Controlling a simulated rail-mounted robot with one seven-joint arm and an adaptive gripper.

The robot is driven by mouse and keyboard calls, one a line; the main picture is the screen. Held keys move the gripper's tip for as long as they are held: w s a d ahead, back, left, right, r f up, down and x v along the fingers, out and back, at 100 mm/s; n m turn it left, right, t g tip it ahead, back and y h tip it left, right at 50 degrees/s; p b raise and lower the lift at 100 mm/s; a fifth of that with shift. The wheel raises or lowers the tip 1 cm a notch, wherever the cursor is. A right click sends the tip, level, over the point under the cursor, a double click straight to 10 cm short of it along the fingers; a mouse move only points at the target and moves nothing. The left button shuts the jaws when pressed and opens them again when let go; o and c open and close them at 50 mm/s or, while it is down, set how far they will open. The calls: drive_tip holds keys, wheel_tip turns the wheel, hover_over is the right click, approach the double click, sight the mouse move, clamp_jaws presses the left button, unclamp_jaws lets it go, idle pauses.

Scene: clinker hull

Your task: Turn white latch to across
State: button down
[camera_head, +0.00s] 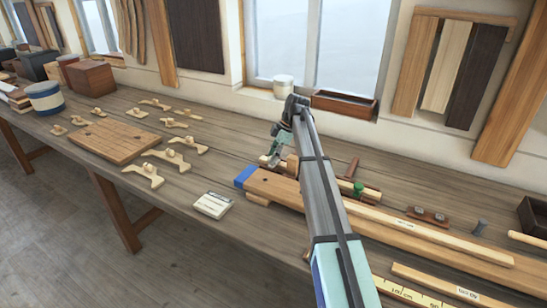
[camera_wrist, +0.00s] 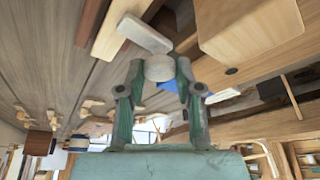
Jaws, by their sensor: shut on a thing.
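The white latch (camera_wrist: 145,33) shows in the wrist view as a pale bar slanting from upper left to lower right. A round pale grey knob (camera_wrist: 159,68) shows just below the bar, between my fingertips. My gripper (camera_wrist: 160,72) is shut on this knob, with one finger on each side. In the head view my gripper (camera_head: 277,158) is down at the bench, by the blue-ended end of a long wooden plank (camera_head: 275,186). My arm and gripper hide most of the latch there, so its angle cannot be told from that view.
Several pale wooden pieces lie around a brown board (camera_head: 110,141) on the left. A white box (camera_head: 213,205) sits near the front edge.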

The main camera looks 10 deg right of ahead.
idle(0.4)
drive_tip(key=c, duration=0.8)
unclamp_jaws()
drive_tip(key=shift+f, duration=0.1)
drive_tip(key=v, duration=1.2)
drive_tip(key=shift+a, duration=0.15)
